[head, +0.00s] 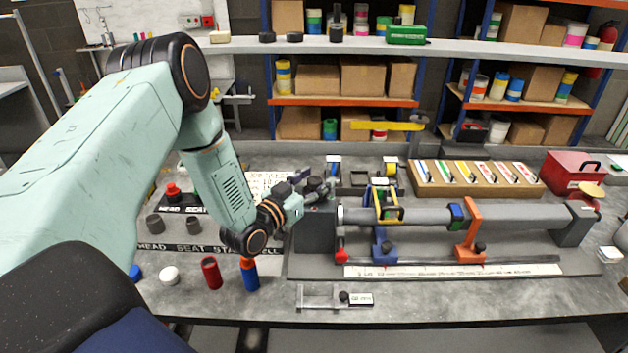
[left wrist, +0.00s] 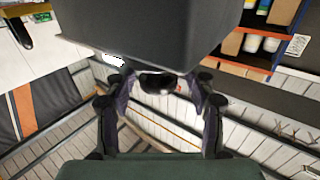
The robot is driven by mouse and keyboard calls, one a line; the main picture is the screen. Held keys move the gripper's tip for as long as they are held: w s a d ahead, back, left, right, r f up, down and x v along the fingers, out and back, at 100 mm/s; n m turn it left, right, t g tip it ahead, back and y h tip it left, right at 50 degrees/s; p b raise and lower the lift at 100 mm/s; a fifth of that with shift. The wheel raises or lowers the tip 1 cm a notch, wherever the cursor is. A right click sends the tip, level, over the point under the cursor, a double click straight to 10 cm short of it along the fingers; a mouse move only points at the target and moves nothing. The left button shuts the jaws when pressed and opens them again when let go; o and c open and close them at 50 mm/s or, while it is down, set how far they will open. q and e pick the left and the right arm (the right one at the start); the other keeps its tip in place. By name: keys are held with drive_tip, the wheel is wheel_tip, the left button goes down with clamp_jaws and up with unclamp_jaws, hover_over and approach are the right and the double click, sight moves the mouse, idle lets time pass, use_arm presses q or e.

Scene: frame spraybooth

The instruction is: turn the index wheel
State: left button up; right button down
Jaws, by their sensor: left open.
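My left gripper (head: 314,188) reaches in from the left to the dark grey headstock block (head: 314,232) at the left end of the grey tube fixture. In the left wrist view the two fingers of my left gripper (left wrist: 159,90) stand apart. Between their tips shows a small dark rounded part (left wrist: 157,83) at the lower edge of the dark block (left wrist: 150,35). It may be part of the index wheel; the rest is hidden, and I cannot tell whether the fingers touch it. In the head view the gripper covers this spot. My right gripper is out of both views.
The grey tube (head: 520,215) runs right from the block, with a blue clamp (head: 382,247) and an orange clamp (head: 470,235). Red (head: 211,272) and blue (head: 249,274) bottles stand at the front left. A wooden tray (head: 430,188) lies behind. The front right bench is mostly clear.

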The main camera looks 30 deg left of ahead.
use_arm(q)
drive_tip(key=shift+d+r, duration=0.1)
drive_tip(key=shift+d, duration=0.1)
drive_tip(key=shift+c, duration=0.7)
drive_tip(key=shift+a, duration=0.25)
drive_tip(key=c, duration=0.6)
drive_tip(key=shift+d, duration=0.15)
drive_tip(key=c, duration=0.4)
